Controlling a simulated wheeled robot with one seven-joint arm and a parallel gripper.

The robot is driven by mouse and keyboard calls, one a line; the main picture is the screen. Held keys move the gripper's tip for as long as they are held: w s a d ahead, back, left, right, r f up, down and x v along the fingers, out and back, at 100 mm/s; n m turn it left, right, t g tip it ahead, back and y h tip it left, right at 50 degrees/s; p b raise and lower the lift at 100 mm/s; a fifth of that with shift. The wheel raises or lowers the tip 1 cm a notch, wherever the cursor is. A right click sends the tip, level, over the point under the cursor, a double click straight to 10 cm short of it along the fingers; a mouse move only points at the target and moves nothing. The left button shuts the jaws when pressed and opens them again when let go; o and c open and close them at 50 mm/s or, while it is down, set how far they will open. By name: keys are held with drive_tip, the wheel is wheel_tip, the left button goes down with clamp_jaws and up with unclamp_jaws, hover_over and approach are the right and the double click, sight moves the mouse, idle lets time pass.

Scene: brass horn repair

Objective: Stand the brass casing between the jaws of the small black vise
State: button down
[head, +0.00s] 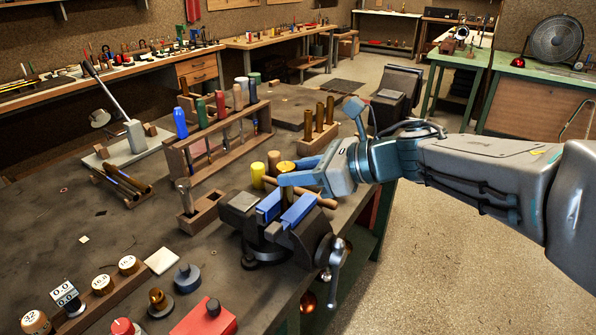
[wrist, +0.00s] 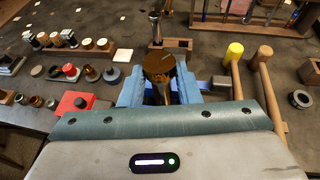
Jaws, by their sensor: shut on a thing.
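The brass casing (head: 286,165) is upright in my gripper (head: 300,179), with a finger on either side of it. In the wrist view its round top (wrist: 158,66) shows between the blue fingers (wrist: 160,92). The black vise (head: 283,240) stands at the table's front edge. Its blue-lined jaws (head: 298,210) are apart, with a gap between them. The casing shows over the far end of the jaws in the head view. Its lower end is hidden, so I cannot tell whether it is in the gap.
A wooden mallet (head: 310,196) and a yellow-headed one (head: 257,175) lie behind the vise. A screwdriver rack (head: 215,135) and a block with brass casings (head: 318,130) stand farther back. A red box (head: 205,318) and several small parts sit at front left.

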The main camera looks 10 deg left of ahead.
drive_tip(key=shift+f+b, duration=1.15)
drive_tip(key=c, duration=1)
unclamp_jaws()
drive_tip(key=v, duration=1.4)
drive_tip(key=shift+a+r, duration=0.1)
drive_tip(key=shift+a, duration=0.05)
